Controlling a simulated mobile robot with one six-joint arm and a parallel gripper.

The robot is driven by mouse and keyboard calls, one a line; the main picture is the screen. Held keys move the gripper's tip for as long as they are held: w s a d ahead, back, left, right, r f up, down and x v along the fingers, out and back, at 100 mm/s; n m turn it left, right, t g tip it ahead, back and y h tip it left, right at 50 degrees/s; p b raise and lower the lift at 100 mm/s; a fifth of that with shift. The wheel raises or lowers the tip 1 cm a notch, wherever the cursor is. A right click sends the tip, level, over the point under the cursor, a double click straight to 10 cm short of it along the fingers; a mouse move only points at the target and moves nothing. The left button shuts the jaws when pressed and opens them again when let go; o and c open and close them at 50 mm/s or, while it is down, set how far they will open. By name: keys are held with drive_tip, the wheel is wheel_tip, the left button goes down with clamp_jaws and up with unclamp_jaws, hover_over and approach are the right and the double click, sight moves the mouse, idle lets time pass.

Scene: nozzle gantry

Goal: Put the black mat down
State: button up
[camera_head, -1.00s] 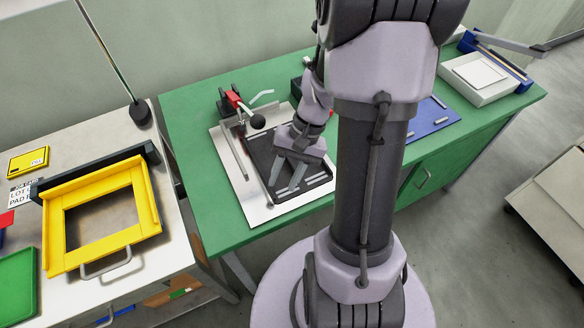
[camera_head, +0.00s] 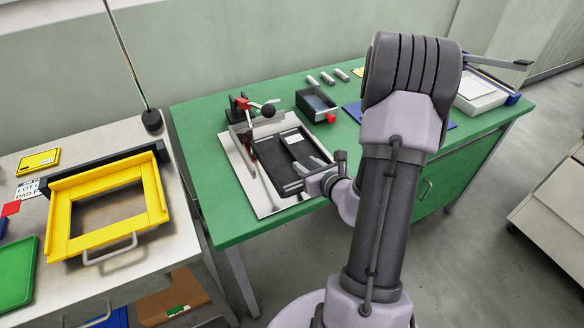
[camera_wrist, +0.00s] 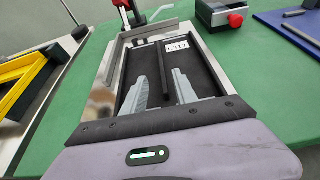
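The black mat (camera_head: 270,153) lies in the metal fixture (camera_head: 243,174) on the green bench, with a white label at its far end. It also shows in the wrist view (camera_wrist: 151,58), where a raised dark rib runs down its middle and the label reads like L317. My gripper (camera_head: 306,165) is over the near part of the mat. In the wrist view, the two grey fingers (camera_wrist: 160,78) are spread apart, one on each side of the rib, with a visible gap. Whether the fingertips touch the mat cannot be told.
A clamp with a red handle and black knob (camera_head: 268,110) stands at the fixture's far edge. A dark box with a red knob (camera_head: 317,104) and a blue board (camera_head: 352,109) are to the right. A yellow frame (camera_head: 62,215) sits on the left table.

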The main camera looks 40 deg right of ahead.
sight(293, 154)
drive_tip(key=b+x, duration=0.1)
drive_tip(key=x, duration=0.3)
drive_tip(key=b+x, duration=0.1)
drive_tip(key=x, duration=0.3)
drive_tip(key=shift+w+d, duration=0.2)
drive_tip(key=shift+w, duration=0.25)
drive_tip(key=shift+r, duration=0.15)
clamp_jaws()
idle(0.6)
